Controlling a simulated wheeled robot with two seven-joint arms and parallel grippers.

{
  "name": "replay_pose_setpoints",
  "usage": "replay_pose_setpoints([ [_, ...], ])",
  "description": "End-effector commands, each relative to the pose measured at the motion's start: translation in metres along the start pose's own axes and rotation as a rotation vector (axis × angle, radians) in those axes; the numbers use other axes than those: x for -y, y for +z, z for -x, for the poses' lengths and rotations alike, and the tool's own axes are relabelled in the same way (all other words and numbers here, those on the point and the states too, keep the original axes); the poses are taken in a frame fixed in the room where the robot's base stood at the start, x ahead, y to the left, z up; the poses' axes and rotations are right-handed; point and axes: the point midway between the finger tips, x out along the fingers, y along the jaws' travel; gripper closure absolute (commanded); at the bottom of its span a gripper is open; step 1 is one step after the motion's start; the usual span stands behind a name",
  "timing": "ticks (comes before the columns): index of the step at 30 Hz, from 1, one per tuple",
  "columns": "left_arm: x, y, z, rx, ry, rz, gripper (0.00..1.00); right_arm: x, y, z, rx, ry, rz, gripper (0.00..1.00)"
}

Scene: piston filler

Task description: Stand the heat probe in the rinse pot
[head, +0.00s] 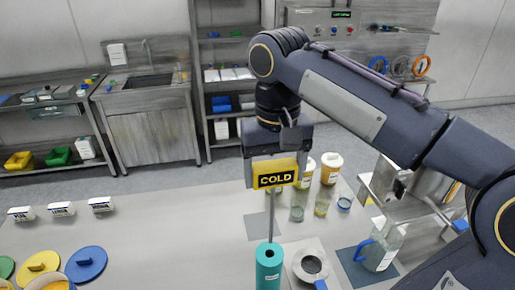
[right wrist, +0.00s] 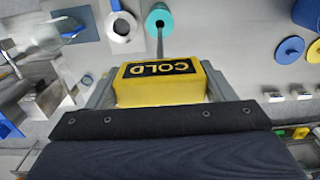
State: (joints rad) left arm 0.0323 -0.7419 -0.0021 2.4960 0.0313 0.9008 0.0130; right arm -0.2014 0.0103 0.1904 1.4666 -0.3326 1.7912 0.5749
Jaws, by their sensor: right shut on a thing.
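The heat probe is a yellow block (head: 275,174) marked COLD with a thin metal rod below it. My right gripper (head: 276,165) is shut on the yellow block, which also shows between the fingers in the right wrist view (right wrist: 160,88). The rod points down to the open top of a teal cylinder (head: 268,272); whether its tip is inside the hole or just above it I cannot tell. Nothing readable shows which vessel is the rinse pot. My left gripper is not in view.
Jars and glasses (head: 297,205) stand behind the pot. A clear jug (head: 382,248) with a blue handle is at the right, near metal equipment (head: 400,195). Coloured lids (head: 86,263) and small labelled blocks (head: 61,209) lie at the left. The table's middle left is clear.

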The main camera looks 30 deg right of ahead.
Motion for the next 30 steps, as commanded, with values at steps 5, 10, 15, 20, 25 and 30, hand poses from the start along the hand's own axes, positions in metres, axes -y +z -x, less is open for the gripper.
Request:
replay_pose_setpoints([
  [5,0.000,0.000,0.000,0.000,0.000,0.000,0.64,0.000,0.000,-0.003,-0.001,0.000,0.000,0.47],
  [10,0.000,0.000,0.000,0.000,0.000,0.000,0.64,0.000,0.000,-0.013,0.000,0.000,0.000,0.47],
  [15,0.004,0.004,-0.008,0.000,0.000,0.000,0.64,0.000,0.000,-0.028,0.000,0.000,0.000,0.47],
  [20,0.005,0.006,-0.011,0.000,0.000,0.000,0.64,0.000,0.000,-0.033,-0.001,-0.001,0.000,0.47],
  [25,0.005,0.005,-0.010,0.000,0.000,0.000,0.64,0.000,0.000,-0.032,-0.001,-0.001,0.000,0.47],
  [30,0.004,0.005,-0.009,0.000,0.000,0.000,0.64,0.000,0.001,-0.032,-0.001,-0.001,0.000,0.47],
])
